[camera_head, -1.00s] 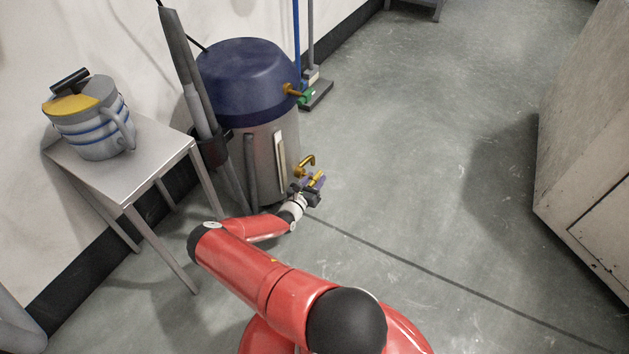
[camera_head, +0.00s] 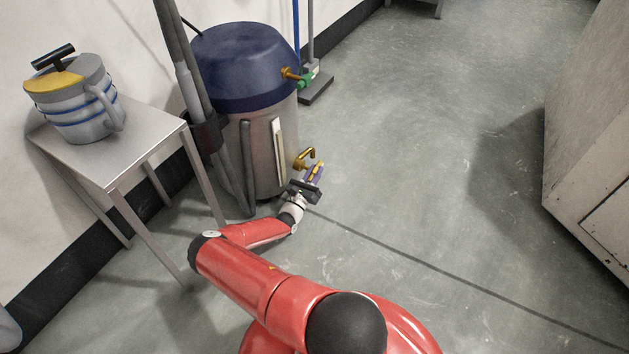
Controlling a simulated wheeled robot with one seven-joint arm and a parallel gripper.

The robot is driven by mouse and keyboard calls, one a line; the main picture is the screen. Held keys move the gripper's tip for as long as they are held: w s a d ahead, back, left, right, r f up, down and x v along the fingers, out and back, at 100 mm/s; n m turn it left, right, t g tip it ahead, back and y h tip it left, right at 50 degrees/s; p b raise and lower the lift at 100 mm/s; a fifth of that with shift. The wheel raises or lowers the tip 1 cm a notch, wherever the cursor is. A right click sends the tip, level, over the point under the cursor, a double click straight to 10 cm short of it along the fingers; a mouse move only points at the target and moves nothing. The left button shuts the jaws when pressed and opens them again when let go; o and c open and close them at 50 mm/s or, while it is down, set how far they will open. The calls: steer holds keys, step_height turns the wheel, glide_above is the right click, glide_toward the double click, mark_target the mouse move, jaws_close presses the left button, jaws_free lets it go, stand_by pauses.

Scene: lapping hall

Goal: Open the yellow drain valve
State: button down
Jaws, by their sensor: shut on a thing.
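A steel tank with a dark blue domed lid (camera_head: 245,65) stands against the wall. Low on its right side is a brass drain outlet (camera_head: 304,158) with a curved spout. The yellow drain valve handle (camera_head: 316,172) shows just below the outlet, between the fingers of my gripper (camera_head: 314,176). My gripper is shut on this yellow handle, with my red arm reaching up to it from below. The dark gripper body hides the handle's lower end and where it joins the tank. I cannot tell how far the valve is turned.
A green-handled tap (camera_head: 308,80) sits higher on the tank. A metal table (camera_head: 150,150) with a striped jug (camera_head: 75,105) stands left. Grey tubes stand between table and tank. A grey cabinet (camera_head: 590,150) is at right; the floor between is clear.

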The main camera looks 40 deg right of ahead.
steer(key=shift+h+b, duration=0.45)
steer(key=shift+h, duration=0.15)
steer(key=c, duration=1.3)
jaws_free()
steer(key=shift+c, duration=0.2)
steer(key=s+a+f+p, duration=0.1)
steer(key=s+a, duration=0.2)
steer(key=a, duration=0.4)
steer(key=s+a+f+p, duration=0.1)
steer(key=s+a, duration=0.2)
steer(key=a, duration=0.5)
steer(key=shift+s+a+t, duration=0.2)
steer(key=shift+t, duration=0.2)
